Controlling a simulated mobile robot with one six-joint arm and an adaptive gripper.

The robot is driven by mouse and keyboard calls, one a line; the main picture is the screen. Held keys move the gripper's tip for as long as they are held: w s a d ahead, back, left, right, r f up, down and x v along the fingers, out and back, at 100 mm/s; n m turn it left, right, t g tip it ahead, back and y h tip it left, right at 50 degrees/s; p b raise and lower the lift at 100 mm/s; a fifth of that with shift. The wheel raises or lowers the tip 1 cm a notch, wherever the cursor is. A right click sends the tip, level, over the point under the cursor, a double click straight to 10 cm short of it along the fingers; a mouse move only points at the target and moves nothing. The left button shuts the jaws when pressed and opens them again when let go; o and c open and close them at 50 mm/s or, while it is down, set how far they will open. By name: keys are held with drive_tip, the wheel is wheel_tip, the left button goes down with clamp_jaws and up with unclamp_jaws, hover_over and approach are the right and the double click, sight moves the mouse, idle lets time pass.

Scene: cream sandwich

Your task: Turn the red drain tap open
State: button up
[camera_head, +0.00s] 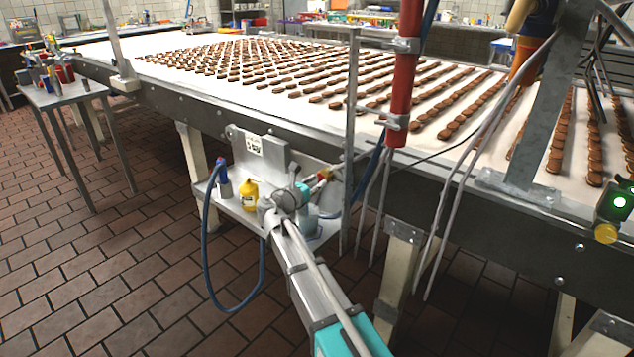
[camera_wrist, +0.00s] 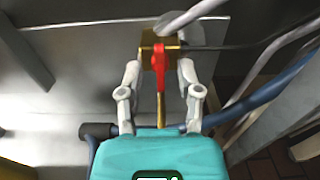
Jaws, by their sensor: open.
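The red drain tap (camera_wrist: 159,58) has a red lever on a brass body (camera_wrist: 148,39) and is in the upper middle of the wrist view. In the head view a small red and yellow part of the tap (camera_head: 325,174) shows just beyond my gripper, at the metal panel under the conveyor edge. My gripper (camera_wrist: 159,66) is open, with one finger on each side of the red lever. Gaps show between the lever and both fingers. In the head view my gripper (camera_head: 307,187) is partly hidden by my own wrist.
A low shelf (camera_head: 232,207) holds a yellow bottle (camera_head: 249,195) and a spray bottle (camera_head: 224,184). A blue hose (camera_head: 206,245) loops below. Grey pipes (camera_head: 375,205) and a red pipe (camera_head: 405,75) stand to the right. The conveyor (camera_head: 225,95) carries many brown biscuits.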

drive_tip(key=v, duration=1.1)
drive_tip(key=shift+s+a, duration=0.2)
